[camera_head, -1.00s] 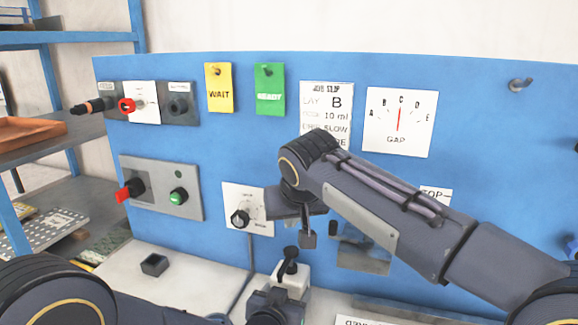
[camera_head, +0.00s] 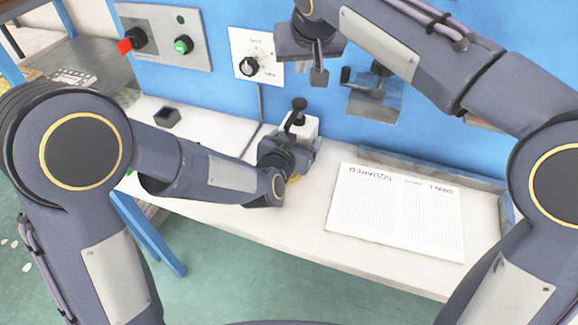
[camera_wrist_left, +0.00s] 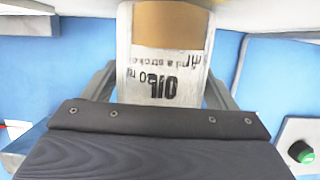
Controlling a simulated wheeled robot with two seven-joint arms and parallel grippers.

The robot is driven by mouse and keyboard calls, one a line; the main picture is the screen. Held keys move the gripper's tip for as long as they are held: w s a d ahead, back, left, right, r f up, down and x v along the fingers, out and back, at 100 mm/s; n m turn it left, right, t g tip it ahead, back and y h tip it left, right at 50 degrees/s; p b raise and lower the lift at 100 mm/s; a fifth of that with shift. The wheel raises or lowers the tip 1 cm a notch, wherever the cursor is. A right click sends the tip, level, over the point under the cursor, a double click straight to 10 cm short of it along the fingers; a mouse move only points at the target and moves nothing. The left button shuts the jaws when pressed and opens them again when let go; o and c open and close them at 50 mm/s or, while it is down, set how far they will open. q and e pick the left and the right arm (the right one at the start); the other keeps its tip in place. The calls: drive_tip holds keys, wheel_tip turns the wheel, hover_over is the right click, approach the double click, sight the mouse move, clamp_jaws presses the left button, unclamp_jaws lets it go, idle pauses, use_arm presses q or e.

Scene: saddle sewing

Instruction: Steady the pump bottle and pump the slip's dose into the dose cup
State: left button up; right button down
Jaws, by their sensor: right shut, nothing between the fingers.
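The pump bottle (camera_head: 302,127), white with a black pump head, stands upright on the white bench. In the left wrist view its label (camera_wrist_left: 165,75) appears upside down and reads "OIL", with an amber part above the label. My left gripper (camera_head: 298,150) is around the bottle, with one finger against each side in the left wrist view (camera_wrist_left: 160,90). My right gripper (camera_head: 319,77) is shut and empty, above the pump head and apart from it. A small dark square cup (camera_head: 167,117), apparently the dose cup, sits on the bench left of the bottle; its inside is unclear.
A printed sheet (camera_head: 396,212) lies on the bench at the right. The blue panel (camera_head: 215,88) behind carries a dial (camera_head: 250,66), a green button (camera_head: 183,44) and a red-handled switch (camera_head: 132,40). A metal fixture (camera_head: 374,95) juts from the panel. Bench between cup and bottle is clear.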

use_arm(q)
drive_tip(key=shift+o, duration=1.2)
drive_tip(key=v, duration=1.2)
drive_tip(key=shift+f, duration=0.1)
drive_tip(key=shift+s, duration=0.1)
use_arm(e)
drive_tip(key=shift+f, duration=0.1)
